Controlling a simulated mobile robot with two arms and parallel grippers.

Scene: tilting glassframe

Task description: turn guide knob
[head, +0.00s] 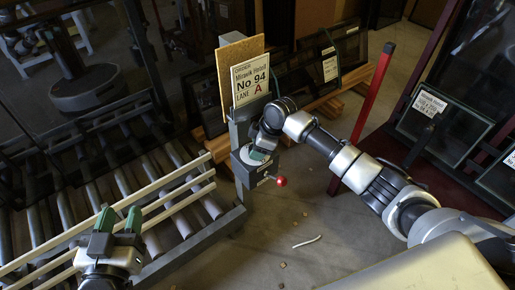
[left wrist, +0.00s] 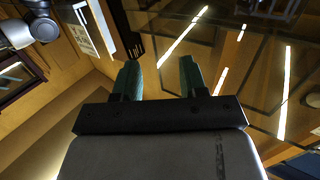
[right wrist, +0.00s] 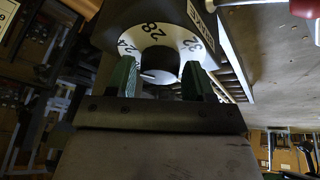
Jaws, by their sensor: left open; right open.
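The guide knob (right wrist: 161,66) shows in the right wrist view as a dark round hub inside a white dial ring (right wrist: 150,31) with black numbers such as 28. It sits on a grey post (head: 240,135) at the end of the roller conveyor. My right gripper (right wrist: 160,78) is open, with its green fingertips on either side of the hub. I cannot tell whether they touch it. In the head view, my right gripper (head: 260,155) is at the dial and partly hides it. My left gripper (head: 119,220) is open and empty beside the conveyor's pale rails.
A lever with a red ball (head: 281,181) sticks out below the dial. A sign reading No 94 lane A (head: 250,80) stands above the post. A red upright bar (head: 372,95) and framed glass panes (head: 445,125) stand at right. The floor in front is mostly clear.

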